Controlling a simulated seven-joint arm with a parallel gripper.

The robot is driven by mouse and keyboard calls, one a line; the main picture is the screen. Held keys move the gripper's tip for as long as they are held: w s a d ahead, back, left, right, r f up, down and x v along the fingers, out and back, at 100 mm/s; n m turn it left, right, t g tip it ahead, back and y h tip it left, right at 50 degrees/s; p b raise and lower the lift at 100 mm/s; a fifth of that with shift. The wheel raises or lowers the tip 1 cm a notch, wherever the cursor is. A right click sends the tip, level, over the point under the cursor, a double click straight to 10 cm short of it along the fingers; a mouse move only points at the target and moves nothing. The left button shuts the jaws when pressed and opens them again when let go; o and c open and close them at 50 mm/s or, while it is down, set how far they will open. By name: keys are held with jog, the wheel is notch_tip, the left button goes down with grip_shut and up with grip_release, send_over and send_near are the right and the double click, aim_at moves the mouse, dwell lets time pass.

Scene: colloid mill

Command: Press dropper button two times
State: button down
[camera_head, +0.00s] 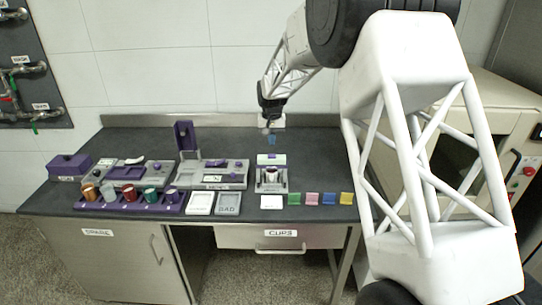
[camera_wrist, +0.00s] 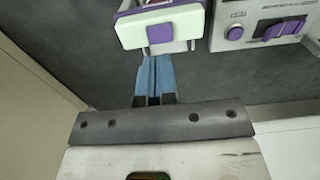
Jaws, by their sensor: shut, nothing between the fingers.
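The dropper (camera_head: 270,181) stands on the dark bench, right of the middle in the head view. Its pale top carries a purple button (camera_head: 271,156); in the wrist view the button is a purple square (camera_wrist: 159,33) on the pale block (camera_wrist: 131,31). A small cup (camera_head: 271,174) sits under the top. My gripper (camera_head: 272,142) points down, above and apparently behind the dropper. In the wrist view its blue fingers (camera_wrist: 156,62) are together and empty. Their tips appear beside the block's edge, not over the button. I cannot tell their exact height.
A grey-purple station (camera_head: 213,173) with an upright purple part stands left of the dropper. Farther left is a purple rack (camera_head: 130,206) with several coloured cups. White and grey trays (camera_head: 228,204) and several small coloured cards (camera_head: 312,199) lie along the front. The bench is clear behind the dropper.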

aim_at(272, 155)
jog(key=shift+r, duration=1.1)
jog(key=shift+r, duration=1.15)
dwell(5.8)
